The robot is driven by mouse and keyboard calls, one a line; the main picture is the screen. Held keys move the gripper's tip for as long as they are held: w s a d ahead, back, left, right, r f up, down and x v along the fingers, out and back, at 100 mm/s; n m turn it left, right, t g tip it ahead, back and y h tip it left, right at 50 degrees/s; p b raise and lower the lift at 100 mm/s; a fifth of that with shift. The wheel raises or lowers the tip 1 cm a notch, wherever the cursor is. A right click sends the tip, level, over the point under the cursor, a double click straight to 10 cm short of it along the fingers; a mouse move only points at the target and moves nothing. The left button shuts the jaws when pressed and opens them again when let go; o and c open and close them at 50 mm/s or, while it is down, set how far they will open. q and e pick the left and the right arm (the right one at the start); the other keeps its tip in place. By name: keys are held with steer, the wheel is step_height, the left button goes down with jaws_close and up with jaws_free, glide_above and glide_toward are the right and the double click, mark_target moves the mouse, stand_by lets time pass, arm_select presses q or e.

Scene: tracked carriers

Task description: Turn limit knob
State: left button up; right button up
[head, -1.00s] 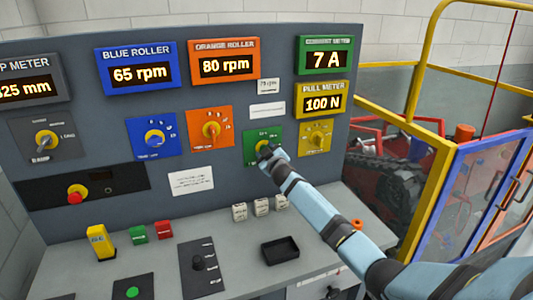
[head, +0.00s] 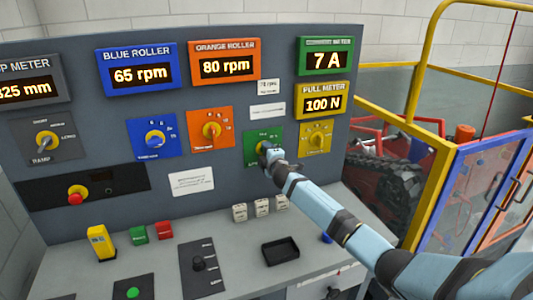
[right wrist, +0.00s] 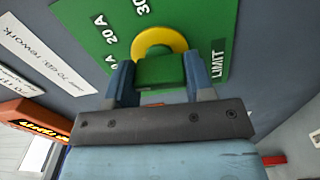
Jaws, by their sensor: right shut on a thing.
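The green LIMIT panel (head: 251,138) is on the upright face of the console, below the green current meter (head: 326,61), which reads 7 A. In the right wrist view the limit knob (right wrist: 162,70) is a green block in front of a yellow ring (right wrist: 160,36), with amp marks including 20 A and 30 beside it. My right gripper (right wrist: 159,66) is shut on the green knob, one finger on each side. In the head view my right gripper (head: 265,149) hides most of the knob. My left gripper is not in view.
A yellow knob panel (head: 324,132) is close to the right of my gripper, and an orange one (head: 210,128) is to the left. Three small white blocks (head: 261,207) and a black tray (head: 280,251) are below on the desk. A yellow railing (head: 415,95) stands at the right.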

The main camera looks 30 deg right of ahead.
steer(key=shift+n, duration=0.7)
steer(key=o, duration=0.9)
steer(key=v, duration=1.4)
steer(key=shift+d+b, duration=0.1)
steer(key=shift+b, duration=0.3)
steer(key=shift+f, duration=0.1)
